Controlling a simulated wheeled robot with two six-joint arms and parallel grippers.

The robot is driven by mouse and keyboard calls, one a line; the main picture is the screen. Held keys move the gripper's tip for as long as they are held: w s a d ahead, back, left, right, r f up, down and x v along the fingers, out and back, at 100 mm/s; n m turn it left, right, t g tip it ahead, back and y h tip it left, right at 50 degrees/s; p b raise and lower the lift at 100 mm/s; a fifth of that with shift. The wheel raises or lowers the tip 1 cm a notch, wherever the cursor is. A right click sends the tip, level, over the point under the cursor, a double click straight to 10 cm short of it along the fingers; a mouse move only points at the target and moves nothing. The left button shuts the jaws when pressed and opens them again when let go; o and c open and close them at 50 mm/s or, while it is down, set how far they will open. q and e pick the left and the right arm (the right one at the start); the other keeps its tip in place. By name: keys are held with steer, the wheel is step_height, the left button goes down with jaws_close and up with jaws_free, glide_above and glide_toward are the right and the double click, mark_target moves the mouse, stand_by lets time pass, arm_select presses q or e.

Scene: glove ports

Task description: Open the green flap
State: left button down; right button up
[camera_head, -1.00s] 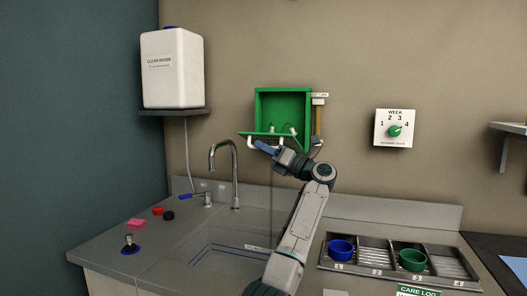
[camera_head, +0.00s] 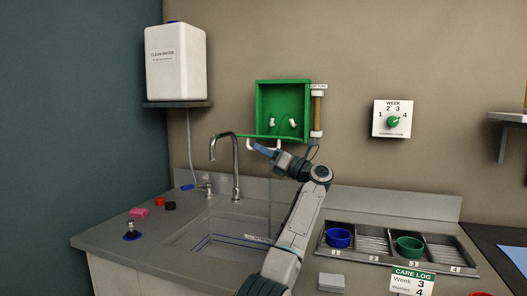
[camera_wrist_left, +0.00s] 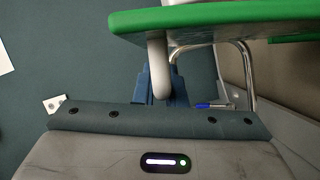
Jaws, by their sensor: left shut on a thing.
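The green box (camera_head: 259,112) on the wall stands open at the front, and two white fittings (camera_head: 293,123) show inside. Its green flap (camera_head: 243,136) lies lowered along the box's bottom edge, seen nearly edge-on. In the left wrist view the flap (camera_wrist_left: 220,15) spans the top. A white handle (camera_wrist_left: 157,62) hangs from the flap. My left gripper (camera_head: 258,146) is just below the flap, shut on this handle, with its blue fingers (camera_wrist_left: 160,92) partly hidden behind it in the wrist view. My right gripper is not in view.
A curved faucet (camera_head: 235,165) stands just left of my left arm, over the sink (camera_head: 205,236). A white water container (camera_head: 176,62) sits on a shelf at upper left. A rack with a blue cup (camera_head: 338,238) and a green cup (camera_head: 409,247) lies right of my arm.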

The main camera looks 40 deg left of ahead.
arm_select(q)
steer(key=c, duration=1.5)
jaws_free()
steer(key=shift+w+f, duration=0.1)
steer(key=shift+w, duration=0.05)
steer(key=shift+d+f, duration=0.2)
steer(key=shift+d, duration=0.25)
steer(key=w+d, duration=0.1)
steer(key=d, duration=0.4)
steer(key=d+f+b, duration=0.1)
steer(key=d, duration=0.4)
steer(key=w+d+b, duration=0.1)
steer(key=d, duration=0.4)
steer(key=shift+w+d+f, duration=0.15)
steer(key=shift+w+d, duration=0.15)
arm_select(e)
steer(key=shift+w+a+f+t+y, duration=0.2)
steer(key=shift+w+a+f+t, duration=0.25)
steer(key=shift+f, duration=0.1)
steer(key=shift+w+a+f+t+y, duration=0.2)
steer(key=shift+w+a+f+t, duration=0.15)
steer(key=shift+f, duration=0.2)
arm_select(q)
steer(key=shift+c, duration=0.3)
